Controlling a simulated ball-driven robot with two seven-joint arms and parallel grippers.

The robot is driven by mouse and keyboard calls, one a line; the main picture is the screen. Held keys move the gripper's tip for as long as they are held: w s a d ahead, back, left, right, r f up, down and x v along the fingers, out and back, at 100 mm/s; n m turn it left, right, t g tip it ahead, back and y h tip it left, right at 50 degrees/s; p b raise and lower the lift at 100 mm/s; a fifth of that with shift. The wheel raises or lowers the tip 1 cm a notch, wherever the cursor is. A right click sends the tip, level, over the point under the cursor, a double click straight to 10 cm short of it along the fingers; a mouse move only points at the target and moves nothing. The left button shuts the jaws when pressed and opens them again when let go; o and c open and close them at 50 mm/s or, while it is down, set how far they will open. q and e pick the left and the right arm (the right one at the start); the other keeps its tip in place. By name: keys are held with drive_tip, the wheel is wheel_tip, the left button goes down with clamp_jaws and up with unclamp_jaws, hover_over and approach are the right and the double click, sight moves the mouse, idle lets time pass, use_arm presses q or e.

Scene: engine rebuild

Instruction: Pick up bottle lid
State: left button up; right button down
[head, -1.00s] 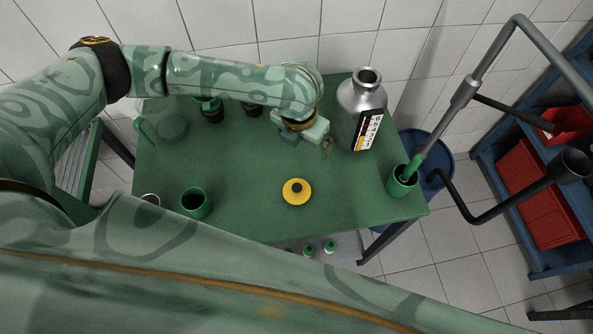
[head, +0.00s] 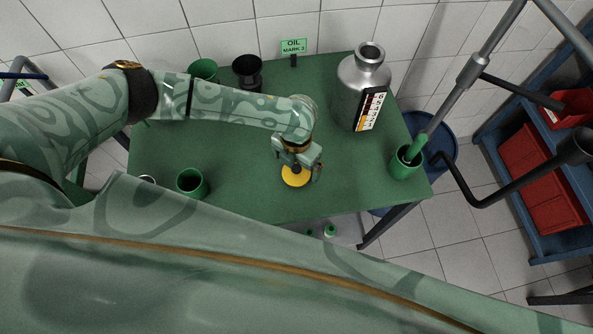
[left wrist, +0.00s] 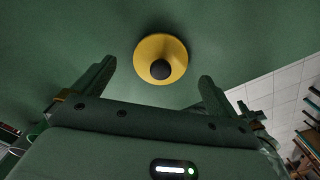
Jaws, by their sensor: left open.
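The bottle lid (head: 296,180) is a yellow disc with a dark round knob. It lies on the green table (head: 240,203), partly hidden by my gripper in the head view. In the left wrist view the lid (left wrist: 174,50) lies ahead of the fingertips, roughly between their lines. My left gripper (head: 300,170) is just over the lid in the head view, and its fingers (left wrist: 156,72) are apart with nothing between them. The metal bottle (head: 364,85) stands upright with an open neck at the back right. My right gripper is not in view.
A green cup (head: 192,184) stands at the front left and another green cup (head: 404,165) with a tool in it at the right edge. A black container (head: 248,72) and an oil sign (head: 293,48) stand at the back. The table between bottle and lid is clear.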

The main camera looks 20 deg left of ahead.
use_arm(q)
wheel_tip(320, 180, down, 3)
drive_tip(key=shift+r, duration=0.1)
drive_tip(key=c, duration=1.1)
drive_tip(key=shift+o, duration=0.2)
drive_tip(key=shift+r, duration=0.1)
